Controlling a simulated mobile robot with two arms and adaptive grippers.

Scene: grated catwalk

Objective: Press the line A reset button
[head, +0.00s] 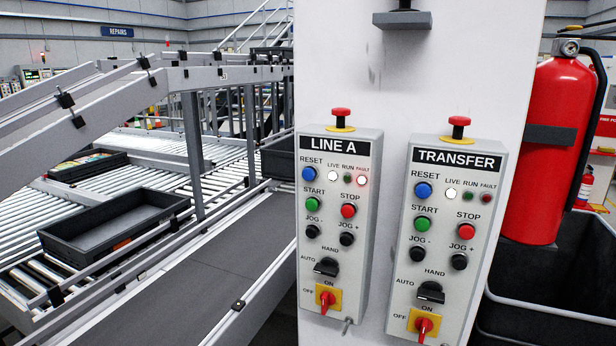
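The LINE A control box (340,215) is mounted on a white column, left of the similar TRANSFER box (451,235). The line A reset button (309,173) is a round blue button at the upper left of its panel, under the word RESET and above the green start button (312,204). Beside it are the live, run and fault lamps; the live and fault lamps look lit. The TRANSFER box has its own blue reset button (423,190). Neither of my grippers shows in the head view. Nothing covers the line A panel.
Red mushroom buttons (341,117) stick up from both boxes. A red fire extinguisher (545,145) hangs at the right above a dark bin (550,300). Roller conveyors with a grey tray (115,225) and a sloping belt (200,270) lie at the left.

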